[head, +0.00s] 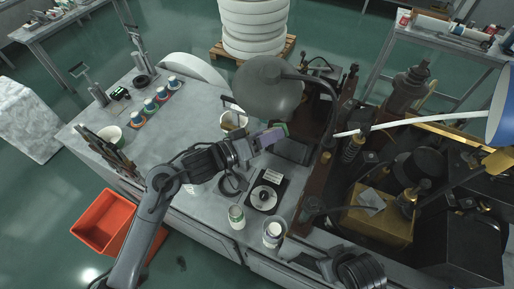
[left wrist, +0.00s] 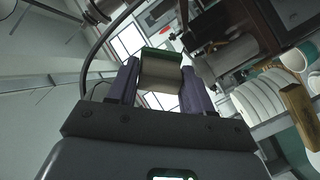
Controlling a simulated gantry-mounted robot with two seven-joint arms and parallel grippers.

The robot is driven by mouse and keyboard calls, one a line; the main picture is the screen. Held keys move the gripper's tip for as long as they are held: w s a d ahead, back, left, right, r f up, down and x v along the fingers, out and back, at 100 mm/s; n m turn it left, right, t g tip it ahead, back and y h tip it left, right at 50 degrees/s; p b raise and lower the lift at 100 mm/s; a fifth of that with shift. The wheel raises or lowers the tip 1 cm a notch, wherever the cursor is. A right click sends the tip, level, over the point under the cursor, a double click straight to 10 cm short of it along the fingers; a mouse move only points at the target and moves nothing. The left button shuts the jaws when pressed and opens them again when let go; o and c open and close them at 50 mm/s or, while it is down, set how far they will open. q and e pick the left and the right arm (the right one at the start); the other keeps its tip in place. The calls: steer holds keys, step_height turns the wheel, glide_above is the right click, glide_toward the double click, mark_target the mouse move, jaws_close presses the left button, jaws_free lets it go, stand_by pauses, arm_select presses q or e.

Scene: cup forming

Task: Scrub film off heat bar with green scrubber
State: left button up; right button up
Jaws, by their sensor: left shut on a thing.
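My left gripper (head: 270,138) reaches across the bench from the left, its purple fingers pointing right toward the machine. In the left wrist view, the purple fingers (left wrist: 160,85) are closed on the green scrubber (left wrist: 160,68), a block with a green face and a paler body. A bit of the scrubber's green (head: 284,128) shows at the fingertips in the head view. The scrubber is close to the machine's dark brown upright frame (head: 322,150). I cannot pick out the heat bar or its film with certainty. My right arm (head: 355,268) is at the bottom; its jaws are unclear.
A grey dome lamp (head: 268,88) hangs just above the left gripper. A black scale (head: 267,190) and two cans (head: 237,217) (head: 273,233) stand nearer the front. An orange crate (head: 105,222) is on the floor.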

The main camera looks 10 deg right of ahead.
arm_select(q)
steer(key=a+f+n+t+y+b, duration=0.3)
steer(key=a+f+n+t+y, duration=0.4)
steer(key=a+f, duration=0.6)
steer(key=w+d+t+h+b, duration=0.1)
steer(key=w+d+b, duration=0.2)
steer(key=w, duration=0.2)
steer(key=shift+w+d+f+m+h, duration=0.25)
steer(key=shift+w+d+m+h, duration=0.05)
steer(key=shift+w+d+h, duration=0.1)
steer(key=shift+w+d, duration=0.15)
steer(key=shift+w, duration=0.05)
steer(key=shift+w+d+b, duration=0.35)
steer(key=shift+w+b, duration=0.1)
steer(key=shift+w, duration=0.05)
stand_by(0.4)
steer(key=shift+w+a, duration=0.1)
steer(key=shift+a, duration=0.05)
